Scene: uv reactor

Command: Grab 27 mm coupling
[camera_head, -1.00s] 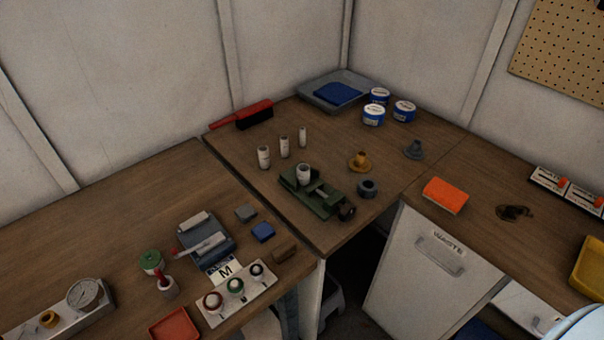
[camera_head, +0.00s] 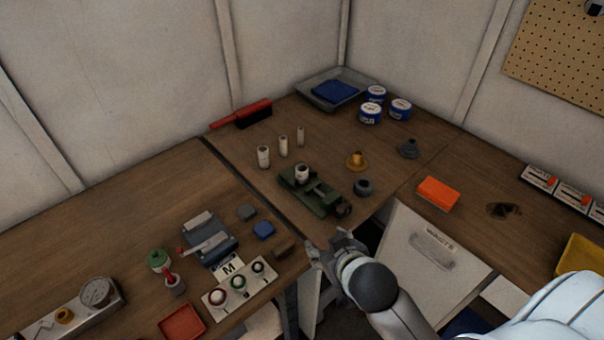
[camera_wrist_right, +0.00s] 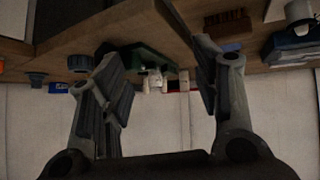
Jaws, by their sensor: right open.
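Several pale cylindrical pieces stand on the corner bench: one at the left (camera_head: 264,157), one in the middle (camera_head: 283,146), a slim one at the right (camera_head: 300,137). Another pale cylinder (camera_head: 302,173) stands at the green vise (camera_head: 312,194). A dark grey ring (camera_head: 364,187) lies right of the vise. I cannot read any size marking, so I cannot tell which piece is the 27 mm coupling. My right gripper (camera_head: 335,246) is open and empty, in front of the bench corner. The right wrist view shows pale cylinders (camera_wrist_right: 155,80) beyond its spread fingers. My left gripper is not in view.
A brass flange (camera_head: 355,162) and a grey flange (camera_head: 408,150) stand behind the ring. The orange block (camera_head: 438,194) lies right. Bench edges lie close to my right gripper.

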